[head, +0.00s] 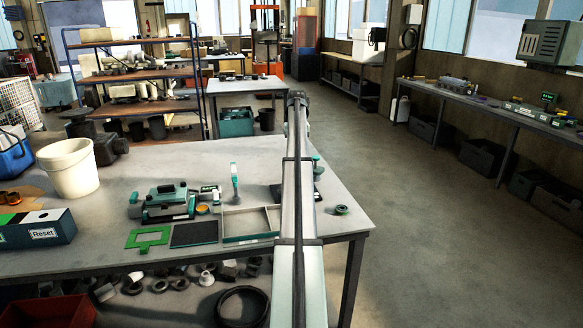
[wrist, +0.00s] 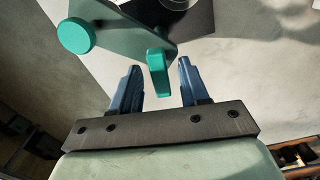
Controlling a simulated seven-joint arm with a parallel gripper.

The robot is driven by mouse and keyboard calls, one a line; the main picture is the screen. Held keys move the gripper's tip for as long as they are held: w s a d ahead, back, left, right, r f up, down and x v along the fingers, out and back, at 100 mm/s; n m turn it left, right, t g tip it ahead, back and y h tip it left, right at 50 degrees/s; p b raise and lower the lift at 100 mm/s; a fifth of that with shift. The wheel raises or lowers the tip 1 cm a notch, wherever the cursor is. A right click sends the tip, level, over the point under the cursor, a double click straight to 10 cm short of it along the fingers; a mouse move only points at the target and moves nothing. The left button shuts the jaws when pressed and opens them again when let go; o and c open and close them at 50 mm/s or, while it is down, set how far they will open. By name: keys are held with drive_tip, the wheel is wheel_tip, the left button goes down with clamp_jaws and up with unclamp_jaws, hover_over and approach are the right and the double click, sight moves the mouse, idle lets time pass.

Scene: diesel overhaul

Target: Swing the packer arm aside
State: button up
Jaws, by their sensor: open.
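In the wrist view, a teal lever (wrist: 158,78), which looks like the packer arm's handle, sticks out from the edge of a dark green plate (wrist: 118,42). My gripper (wrist: 159,66) is open, with one blue finger on each side of the lever in the picture. A gap shows on both sides, and neither finger visibly touches it. How deep the lever sits between the fingers I cannot tell. A round teal knob (wrist: 75,35) is at the plate's left. In the head view, my arm hides my gripper and most of this device; a teal part (head: 318,163) shows at the arm's right.
On the grey bench (head: 335,225) are a green fixture (head: 165,203), a divided tray (head: 248,222), an upright teal-handled tool (head: 234,185), a small green ring (head: 341,210) and a white bucket (head: 70,168). The bench's right edge is close; open floor lies beyond.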

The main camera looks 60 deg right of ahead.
drive_tip(key=shift+r, duration=2.75)
drive_tip(key=shift+r, duration=0.1)
drive_tip(key=shift+r, duration=1.9)
